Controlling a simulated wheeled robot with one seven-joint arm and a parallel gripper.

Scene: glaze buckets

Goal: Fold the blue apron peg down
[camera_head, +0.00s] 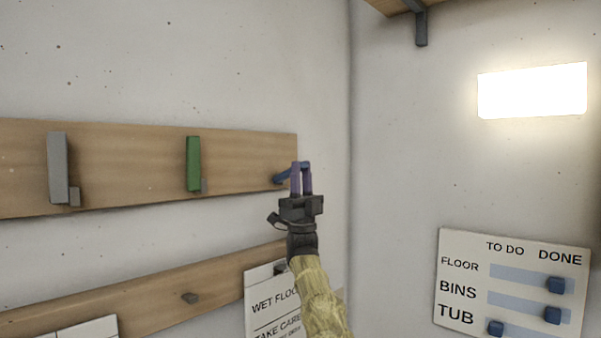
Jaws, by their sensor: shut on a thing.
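The blue apron peg (281,178) is at the right end of the upper wooden rail (240,165). It sticks out from the rail toward my gripper rather than standing flat like the other pegs. My gripper (301,166) has purple fingers and is shut on the blue peg's outer end. The fingers hide part of that end. A green peg (193,163) and a grey peg (58,168) stand upright against the same rail to the left.
A lower wooden rail (150,301) with a small peg (190,298) and a hanging wet floor sign (262,300) is below. The corner and right wall are close by, with a to-do board (460,270) and a shelf bracket (421,28). The space above my gripper is clear.

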